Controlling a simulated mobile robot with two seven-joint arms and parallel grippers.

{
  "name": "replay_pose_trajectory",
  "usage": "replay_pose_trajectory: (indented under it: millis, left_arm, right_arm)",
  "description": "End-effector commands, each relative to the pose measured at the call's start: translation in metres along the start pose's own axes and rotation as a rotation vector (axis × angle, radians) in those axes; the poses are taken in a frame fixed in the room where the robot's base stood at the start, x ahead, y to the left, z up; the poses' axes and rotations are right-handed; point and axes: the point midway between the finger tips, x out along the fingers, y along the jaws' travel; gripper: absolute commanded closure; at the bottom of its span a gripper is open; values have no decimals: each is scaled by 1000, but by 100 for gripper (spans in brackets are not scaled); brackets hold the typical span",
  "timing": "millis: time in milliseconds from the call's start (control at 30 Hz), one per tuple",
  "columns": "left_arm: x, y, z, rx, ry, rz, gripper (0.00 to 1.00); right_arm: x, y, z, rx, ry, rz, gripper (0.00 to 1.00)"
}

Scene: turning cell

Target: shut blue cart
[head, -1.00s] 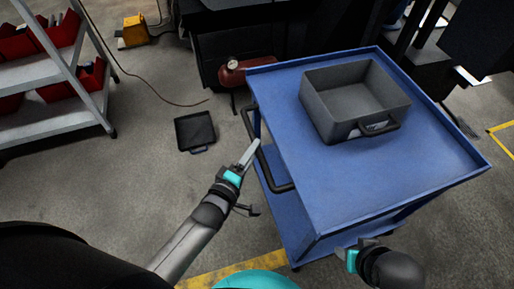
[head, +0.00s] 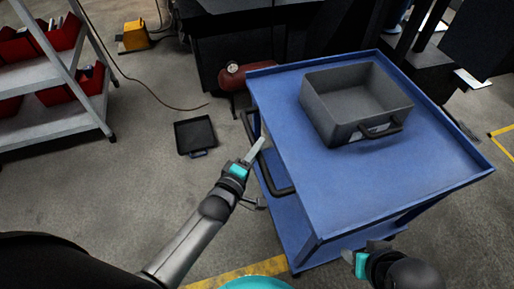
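The blue cart (head: 390,182) stands at the right, with a flat rimmed top and a lower shelf. A dark handle bar (head: 264,160) runs along its left side. An open grey bin (head: 325,115) with a dark handle sits on the cart top. My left gripper (head: 257,152) is beside the cart handle, its fingers pointing at the bar; I cannot tell whether they touch it or how far they are apart. My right gripper (head: 352,257) is at the cart's near edge, low in the view, its fingers partly hidden.
A black tray (head: 195,135) lies on the floor left of the cart. A shelf rack with red bins (head: 66,85) stands at the far left. A red tank (head: 246,75) and dark machinery are behind the cart. A cable crosses the floor. Floor between rack and cart is mostly clear.

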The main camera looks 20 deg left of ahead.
Motion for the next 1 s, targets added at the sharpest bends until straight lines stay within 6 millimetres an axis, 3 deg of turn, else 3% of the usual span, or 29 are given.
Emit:
replay_pose_trajectory:
  millis: [33,200,1000]
  left_arm:
    - [0,0,0,0,0,0,82]
    - [0,0,0,0,0,0,100]
    - [0,0,0,0,0,0,100]
  right_arm:
    - [0,0,0,0,0,0,50]
    - [0,0,0,0,0,0,50]
    - [0,0,0,0,-1,-1,50]
